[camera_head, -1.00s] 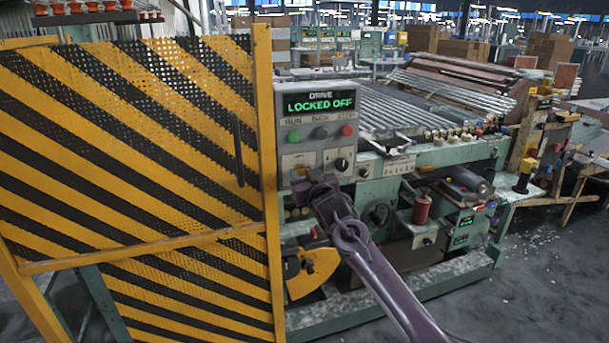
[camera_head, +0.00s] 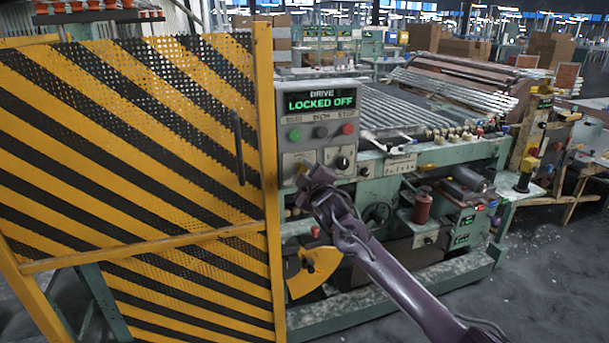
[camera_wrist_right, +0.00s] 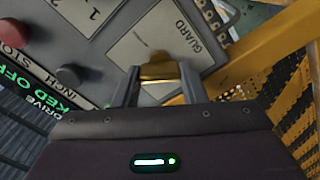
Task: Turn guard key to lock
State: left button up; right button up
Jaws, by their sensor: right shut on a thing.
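The grey drive control panel (camera_head: 321,110) reads "LOCKED OFF" in green in the head view. My right gripper (camera_head: 301,176) is at the panel's lower left. In the right wrist view, the fingers of my right gripper (camera_wrist_right: 160,75) are shut on a brass-coloured guard key (camera_wrist_right: 158,71) at the plate (camera_wrist_right: 165,40) marked "GUARD". The key's far end and its slot are mostly hidden, so its exact angle is hard to tell. The yellow-and-black guard door (camera_head: 130,140) stands left of the panel and looks closed. My left gripper is not in view.
Green, black and red buttons (camera_head: 347,129) sit above the plate, and a black selector knob (camera_head: 342,163) is to its right. The guard's yellow post (camera_head: 266,150) stands close on the left. A yellow-black part (camera_head: 310,268) is below the gripper.

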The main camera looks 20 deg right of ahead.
jog(key=shift+f+n+b, duration=0.15)
jog(key=shift+n+b, duration=0.55)
jog(key=shift+n, duration=2.8)
jog(key=o, duration=1)
jog(key=s+b, duration=0.1)
jog(key=s, duration=0.7)
jog(key=shift+w+d, duration=0.1)
